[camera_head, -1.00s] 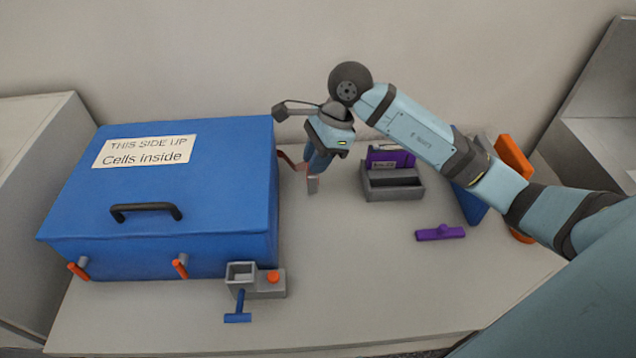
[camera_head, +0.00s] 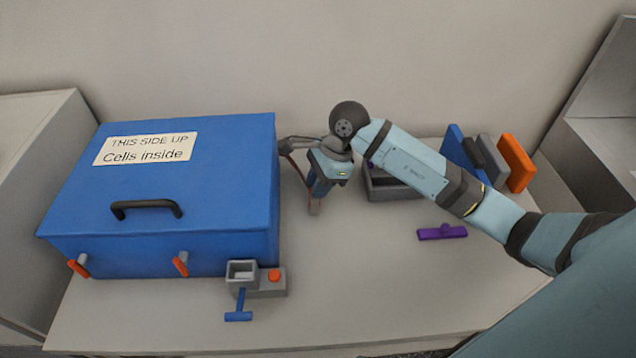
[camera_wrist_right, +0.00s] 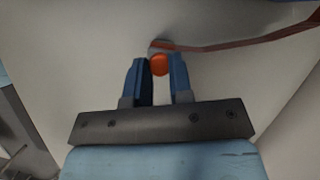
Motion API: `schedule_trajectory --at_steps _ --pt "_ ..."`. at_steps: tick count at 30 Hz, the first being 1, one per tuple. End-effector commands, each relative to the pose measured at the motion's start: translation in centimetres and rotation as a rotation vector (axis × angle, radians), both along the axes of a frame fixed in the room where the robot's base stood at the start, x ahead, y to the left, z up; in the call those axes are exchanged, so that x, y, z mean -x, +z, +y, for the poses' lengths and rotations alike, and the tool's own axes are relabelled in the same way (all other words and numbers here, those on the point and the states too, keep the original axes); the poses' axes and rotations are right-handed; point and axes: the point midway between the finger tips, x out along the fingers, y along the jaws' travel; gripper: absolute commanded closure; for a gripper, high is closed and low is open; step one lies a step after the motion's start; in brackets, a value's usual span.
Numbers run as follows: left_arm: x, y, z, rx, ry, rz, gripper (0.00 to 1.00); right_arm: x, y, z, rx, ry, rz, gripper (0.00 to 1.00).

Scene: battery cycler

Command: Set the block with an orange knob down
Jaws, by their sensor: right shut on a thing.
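The block with an orange knob shows in the right wrist view as an orange knob (camera_wrist_right: 159,65) with a little grey around it, between the fingertips. A reddish-brown cable (camera_wrist_right: 240,43) runs from it to the right. My right gripper (camera_wrist_right: 159,72) is shut on the block. In the head view this gripper (camera_head: 317,192) points down just right of the blue box (camera_head: 200,262), with the small block (camera_head: 315,208) below its fingertips. I cannot tell whether the block touches the table. My left gripper is not in view.
A grey fixture (camera_head: 272,290) with an orange button and blue T-handle stands by the box's front right corner. A grey holder (camera_head: 395,193) is partly behind my arm. A purple piece (camera_head: 442,232) lies right; blue, grey and orange (camera_head: 516,163) panels stand behind. The front middle is clear.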

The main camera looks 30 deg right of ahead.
Motion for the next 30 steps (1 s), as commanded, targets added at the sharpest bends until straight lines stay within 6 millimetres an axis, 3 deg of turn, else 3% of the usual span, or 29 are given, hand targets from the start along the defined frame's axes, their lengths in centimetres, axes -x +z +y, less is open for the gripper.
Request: schedule_trajectory --at_steps 1,4,16,30 --pt "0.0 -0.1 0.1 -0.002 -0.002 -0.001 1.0 0.0 -0.1 0.0 0.0 0.0 -0.001 0.75" --pt "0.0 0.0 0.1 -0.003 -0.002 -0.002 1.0 0.0 -0.1 0.0 0.0 0.0 0.0 0.54" --pt "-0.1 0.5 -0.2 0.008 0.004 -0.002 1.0 0.0 0.8 -0.3 0.002 0.0 -0.001 0.54" --pt "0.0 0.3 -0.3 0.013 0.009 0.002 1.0 0.5 9.4 -3.8 0.002 0.0 -0.003 0.54"
